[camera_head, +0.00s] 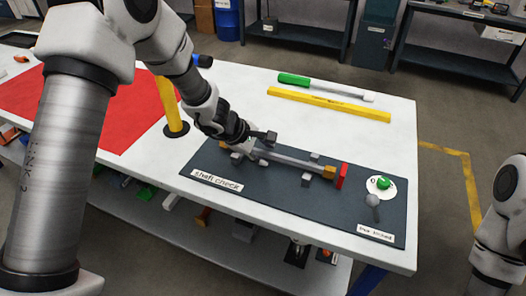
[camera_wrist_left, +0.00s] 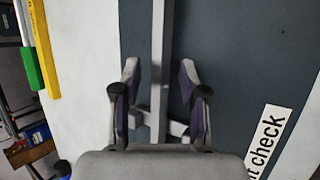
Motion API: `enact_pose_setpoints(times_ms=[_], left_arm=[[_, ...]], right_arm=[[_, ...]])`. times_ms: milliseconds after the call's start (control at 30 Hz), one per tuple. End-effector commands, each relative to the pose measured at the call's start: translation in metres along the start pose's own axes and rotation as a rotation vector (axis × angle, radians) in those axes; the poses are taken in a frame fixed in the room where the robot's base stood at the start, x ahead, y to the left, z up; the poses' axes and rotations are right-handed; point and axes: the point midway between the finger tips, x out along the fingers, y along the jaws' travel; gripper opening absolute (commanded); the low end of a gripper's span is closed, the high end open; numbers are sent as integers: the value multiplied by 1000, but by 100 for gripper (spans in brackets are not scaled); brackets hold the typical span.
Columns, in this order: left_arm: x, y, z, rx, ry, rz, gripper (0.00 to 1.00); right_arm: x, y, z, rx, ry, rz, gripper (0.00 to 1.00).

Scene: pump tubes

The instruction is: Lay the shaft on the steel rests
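The grey shaft (camera_head: 292,161) lies lengthwise over the dark mat (camera_head: 215,162) labelled "shaft check". Its right end meets an orange block (camera_head: 329,172). Small grey steel pieces (camera_head: 307,177) show beside it, one (camera_head: 315,156) on its far side; whether it bears fully on the rests cannot be told. My left gripper (camera_head: 260,146) is low over the shaft's left part. In the left wrist view the open fingers (camera_wrist_left: 159,92) stand either side of the shaft (camera_wrist_left: 158,50), with gaps on both sides. A grey crosspiece (camera_wrist_left: 178,128) shows below it. My right gripper is out of view.
A red block (camera_head: 342,176) stands beyond the orange block. A green button (camera_head: 384,183) and a grey knob (camera_head: 373,200) are at the mat's right. A yellow bar (camera_head: 330,104) and a green-and-white rod (camera_head: 325,88) lie behind. A yellow post (camera_head: 168,105) stands left of my gripper.

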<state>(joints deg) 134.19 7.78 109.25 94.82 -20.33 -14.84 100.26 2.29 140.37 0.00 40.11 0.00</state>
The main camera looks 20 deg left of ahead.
Motion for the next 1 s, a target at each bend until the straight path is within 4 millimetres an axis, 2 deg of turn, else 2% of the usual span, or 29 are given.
enact_pose_setpoints(times_ms=[267,367,467,700,800,1000], left_arm=[[0,-1,0,0,1,-2,49],[-6,0,0,0,0,-1,49],[-22,0,0,-1,0,1,49],[-83,1,0,0,-2,4,49],[-101,1,0,1,-1,4,49],[-118,0,0,-1,-1,1,49]], right_arm=[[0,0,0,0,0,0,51],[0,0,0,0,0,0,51],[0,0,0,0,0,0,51],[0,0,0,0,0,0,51],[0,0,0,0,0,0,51],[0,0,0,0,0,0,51]])
